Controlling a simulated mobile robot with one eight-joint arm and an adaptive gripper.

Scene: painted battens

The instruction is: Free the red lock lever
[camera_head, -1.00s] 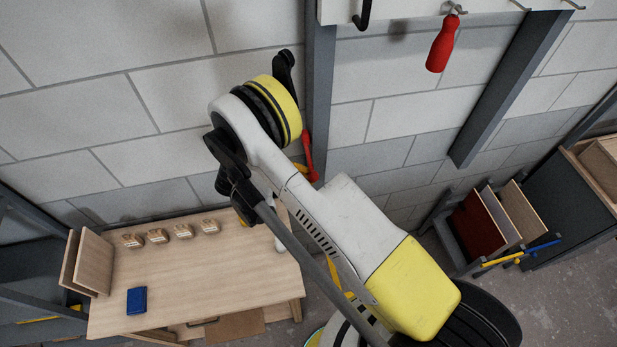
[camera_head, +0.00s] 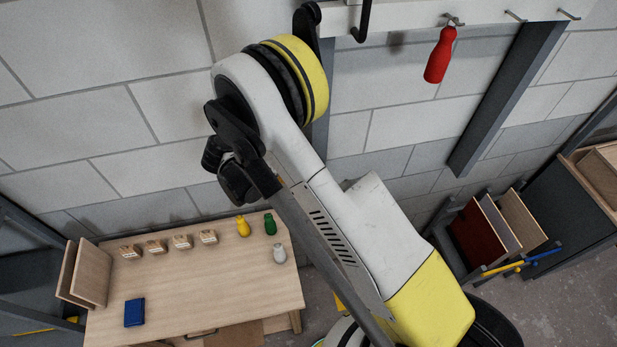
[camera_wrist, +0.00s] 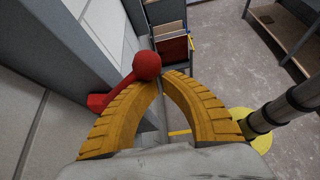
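The red lock lever shows in the wrist view as a red ball knob (camera_wrist: 147,66) on a short red stem, which runs down left to a red base beside a grey post. In the wrist view my gripper (camera_wrist: 161,79) has its two yellow ridged fingers curved together, tips meeting with nothing visible between them. The knob appears just past the left fingertip; I cannot tell whether they touch. In the head view my arm covers the gripper, and the lever is hidden there.
A wooden table (camera_head: 200,280) holds wooden blocks, a blue box (camera_head: 134,312) and yellow, green and grey bottle-shaped pieces. A rack with upright panels (camera_head: 475,236) stands at right.

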